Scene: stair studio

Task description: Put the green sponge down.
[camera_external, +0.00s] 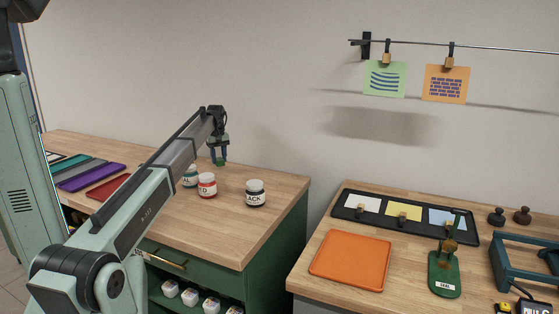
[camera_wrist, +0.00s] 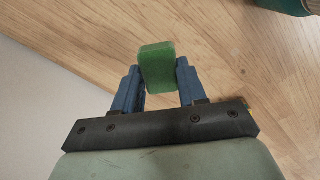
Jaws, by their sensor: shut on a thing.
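My gripper (camera_wrist: 160,85) is shut on the green sponge (camera_wrist: 157,66), which sits between the two blue fingers in the wrist view. In the external view my gripper (camera_external: 218,155) points down over the left wooden counter (camera_external: 270,190), toward its back edge by the wall. The sponge (camera_external: 221,162) shows there as a small green piece at the fingertips. It appears to be held above the counter, though the exact gap is hard to tell.
Jars with red (camera_external: 207,185), black (camera_external: 255,193) and teal (camera_external: 190,177) contents stand near my gripper. Bare counter lies behind and right of them. A gap separates this counter from the right one, which holds an orange tray (camera_external: 350,260) and a black palette tray (camera_external: 339,210).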

